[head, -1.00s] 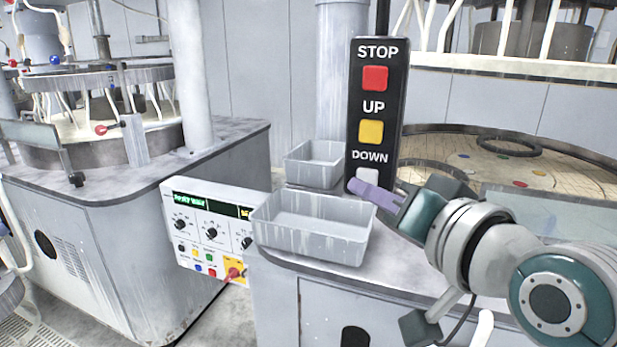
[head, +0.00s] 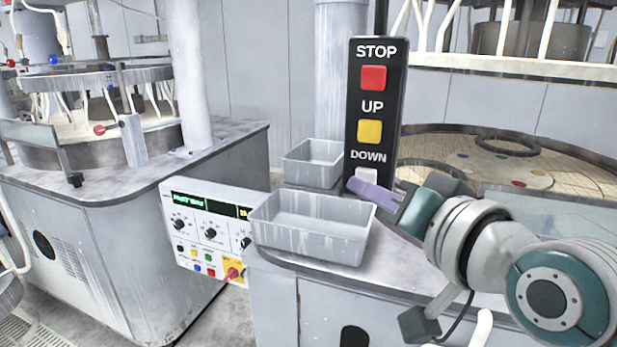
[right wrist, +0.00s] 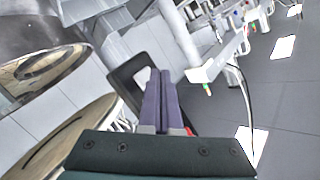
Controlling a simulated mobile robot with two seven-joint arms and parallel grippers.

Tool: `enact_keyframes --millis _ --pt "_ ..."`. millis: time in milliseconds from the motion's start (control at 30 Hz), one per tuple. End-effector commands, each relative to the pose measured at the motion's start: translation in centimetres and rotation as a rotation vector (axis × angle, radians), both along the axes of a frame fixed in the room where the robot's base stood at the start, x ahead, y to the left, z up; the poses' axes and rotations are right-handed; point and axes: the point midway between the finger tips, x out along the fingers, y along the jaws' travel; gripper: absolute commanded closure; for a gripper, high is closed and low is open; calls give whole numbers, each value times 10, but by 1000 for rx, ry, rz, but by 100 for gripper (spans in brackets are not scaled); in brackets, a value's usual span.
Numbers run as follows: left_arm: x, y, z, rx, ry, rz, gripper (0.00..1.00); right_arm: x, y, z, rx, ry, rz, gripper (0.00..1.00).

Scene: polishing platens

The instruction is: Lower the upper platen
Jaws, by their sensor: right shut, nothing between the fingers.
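The black control box (head: 358,90) hangs upright in the middle of the head view, with a red STOP button (head: 373,78), a yellow UP button (head: 370,131) and a white DOWN button (head: 367,174). My right gripper (head: 352,185), with purple fingers, is shut and empty. Its tips overlap the lower part of the DOWN button; contact cannot be told. The fingers also show in the right wrist view (right wrist: 161,75), by the dark box. The upper platen's pale rim (head: 510,68) is at the upper right, above the lower platen (head: 450,146). My left gripper is out of view.
Two grey trays stand on the machine's ledge, a near one (head: 315,237) and a far one (head: 311,167), left of my right gripper. A panel with knobs and a lit display (head: 208,230) is left of them. Another polishing machine (head: 90,190) stands at the left.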

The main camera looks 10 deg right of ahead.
Motion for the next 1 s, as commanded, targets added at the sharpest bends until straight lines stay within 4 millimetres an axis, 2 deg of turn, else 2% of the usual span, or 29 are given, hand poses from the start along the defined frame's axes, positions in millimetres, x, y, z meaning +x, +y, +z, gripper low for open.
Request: enact_keyframes --millis 1000 --pt "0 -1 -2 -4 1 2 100 9 -6 0 0 -1 1 100"
